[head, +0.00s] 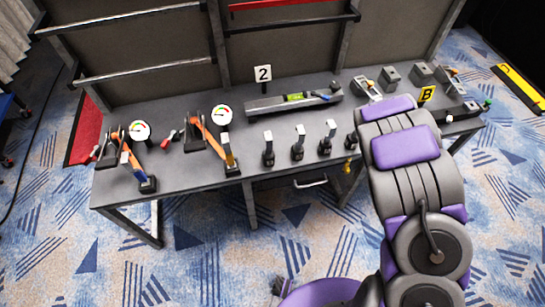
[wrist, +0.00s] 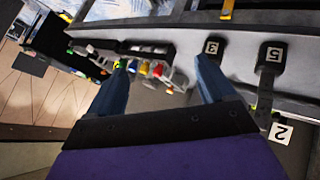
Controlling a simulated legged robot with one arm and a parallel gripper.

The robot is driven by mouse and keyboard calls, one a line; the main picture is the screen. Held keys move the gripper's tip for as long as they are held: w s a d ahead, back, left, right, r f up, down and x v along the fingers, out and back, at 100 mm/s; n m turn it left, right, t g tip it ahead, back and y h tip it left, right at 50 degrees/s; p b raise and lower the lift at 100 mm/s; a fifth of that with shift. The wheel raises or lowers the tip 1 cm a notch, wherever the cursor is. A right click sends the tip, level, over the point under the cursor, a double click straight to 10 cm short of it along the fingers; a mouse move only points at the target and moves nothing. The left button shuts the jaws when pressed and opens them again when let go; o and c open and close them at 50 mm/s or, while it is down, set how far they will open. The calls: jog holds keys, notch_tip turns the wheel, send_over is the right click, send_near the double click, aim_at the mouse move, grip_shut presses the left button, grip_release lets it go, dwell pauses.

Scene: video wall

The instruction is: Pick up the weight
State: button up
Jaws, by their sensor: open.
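In the wrist view my gripper (wrist: 162,66) is open, its two blue fingers wide apart with nothing held between them. In the head view the fingers are hidden by my purple and grey arm. No object is clearly marked as the weight. Dark upright pieces with pale tops stand along the table's front edge, one of them a dark piece (head: 298,151). In the wrist view a dark piece tagged 3 (wrist: 212,62) is near the right fingertip, and a piece tagged 5 (wrist: 270,62) is farther right. I cannot tell which is the weight.
The grey table (head: 200,178) carries two gauges (head: 222,114) with orange parts at left. A tray with a green level (head: 295,100) lies by a "2" sign (head: 263,73). Grey blocks (head: 391,76) stand back right near a "B" sign (head: 427,94). Rails and a panel close the back.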

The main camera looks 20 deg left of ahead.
jog(key=a+f+n+t+y, duration=0.2)
jog(key=a+f+y, duration=0.1)
jog(key=a+f, duration=0.6)
jog(key=t+y+p, duration=0.2)
jog(key=t+y, duration=0.3)
jog(key=y, duration=0.4)
send_near(270, 159)
jog(key=b+x, duration=0.1)
jog(key=x, duration=0.3)
jog(key=shift+w+f, duration=0.15)
jog(key=b, duration=0.1)
jog(key=w+b, duration=0.1)
jog(key=b, duration=0.1)
jog(key=shift+w+a+f, duration=0.2)
jog(key=shift+f, duration=0.05)
jog(key=shift+w+a+r+b, duration=0.1)
jog(key=shift+w+a+b, duration=0.25)
jog(key=shift+b, duration=0.85)
jog(key=shift+w+a+r+m, duration=0.1)
jog(key=shift+w+a+m, duration=0.1)
jog(key=shift+m, duration=0.1)
jog(key=shift+b+x, duration=0.35)
jog(key=shift+x, duration=1.15)
jog(key=b+x, duration=0.1)
jog(key=x, duration=0.3)
jog(key=shift+w+a+r, duration=0.1)
jog(key=shift+a+r, duration=0.05)
